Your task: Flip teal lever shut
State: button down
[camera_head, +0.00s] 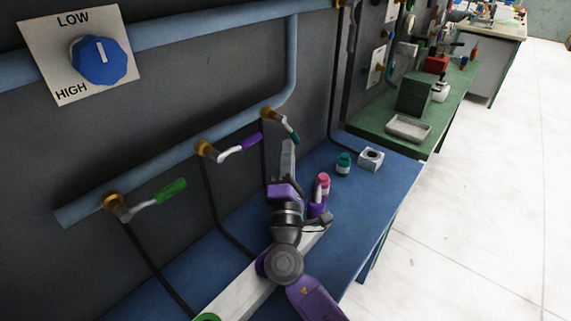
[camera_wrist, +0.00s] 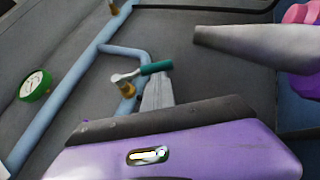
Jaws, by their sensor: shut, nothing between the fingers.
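The teal lever (camera_head: 291,131) sits on the farthest brass valve of the blue wall pipe. In the head view its handle slants down to the right. In the wrist view the teal handle (camera_wrist: 156,67) lies across the tip of my fingers. My gripper (camera_head: 288,146) is shut and empty, its fingers pointing up toward the lever from below. In the wrist view my gripper (camera_wrist: 158,82) has its fingertips very close to the handle; I cannot tell whether they touch.
A purple lever (camera_head: 240,146) and a green lever (camera_head: 162,194) stand on the same pipe (camera_head: 180,158). A dial panel (camera_head: 81,54) hangs at upper left.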

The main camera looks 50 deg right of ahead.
aim_at(297, 142)
jog(key=shift+d+r+b, duration=0.15)
jog(key=shift+d+b, duration=0.4)
jog(key=shift+d, duration=0.15)
jog(key=shift+d+r+b, duration=0.1)
jog(key=shift+d+b, duration=0.4)
jog(key=shift+d, duration=0.3)
